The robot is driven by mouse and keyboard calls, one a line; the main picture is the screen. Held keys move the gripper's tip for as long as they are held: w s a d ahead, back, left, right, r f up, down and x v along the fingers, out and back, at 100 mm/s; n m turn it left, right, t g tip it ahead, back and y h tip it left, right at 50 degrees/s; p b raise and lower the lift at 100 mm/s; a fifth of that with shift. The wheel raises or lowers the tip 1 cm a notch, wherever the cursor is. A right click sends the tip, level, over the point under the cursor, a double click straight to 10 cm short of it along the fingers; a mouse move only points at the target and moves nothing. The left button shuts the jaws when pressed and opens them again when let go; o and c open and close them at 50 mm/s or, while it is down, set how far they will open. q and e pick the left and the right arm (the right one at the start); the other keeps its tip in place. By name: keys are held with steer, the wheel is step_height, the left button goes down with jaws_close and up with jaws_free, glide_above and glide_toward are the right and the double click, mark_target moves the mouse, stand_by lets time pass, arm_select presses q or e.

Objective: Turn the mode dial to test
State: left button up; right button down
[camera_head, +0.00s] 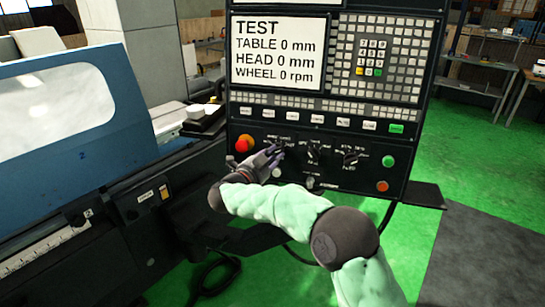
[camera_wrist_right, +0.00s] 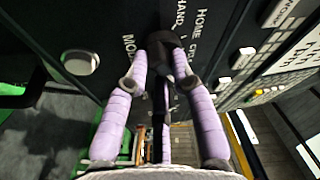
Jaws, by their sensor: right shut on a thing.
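The control panel (camera_head: 330,122) faces me, and its screen (camera_head: 277,50) reads TEST, with table 0 mm, head 0 mm and wheel 0 rpm. My right gripper (camera_head: 276,152) is at the leftmost dial of the row below the buttons, largely covering that dial. In the right wrist view, the two purple fingers (camera_wrist_right: 166,72) are shut on the black mode dial (camera_wrist_right: 164,42), one on each side. White lettering around it includes HOME and HAND, and part of a word starting MO. My left gripper is not in view.
A red emergency button (camera_head: 244,144) is just left of the gripper. Two more dials, the middle one (camera_head: 313,150) and the right one (camera_head: 350,157), sit to the right. Green (camera_head: 388,161) and orange (camera_head: 382,186) buttons are at the panel's right edge. The blue grinder housing (camera_head: 70,110) stands at left.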

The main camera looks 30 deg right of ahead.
steer(key=shift+s+d+r, duration=0.1)
steer(key=shift+d+r, duration=0.15)
steer(key=shift+r, duration=0.3)
steer(key=c, duration=1)
jaws_free()
steer(key=shift+s, duration=0.15)
steer(key=shift+c, duration=0.2)
steer(key=shift+f, duration=0.35)
steer(key=v, duration=1.2)
steer(key=shift+w+f, duration=0.1)
steer(key=shift+w, duration=0.1)
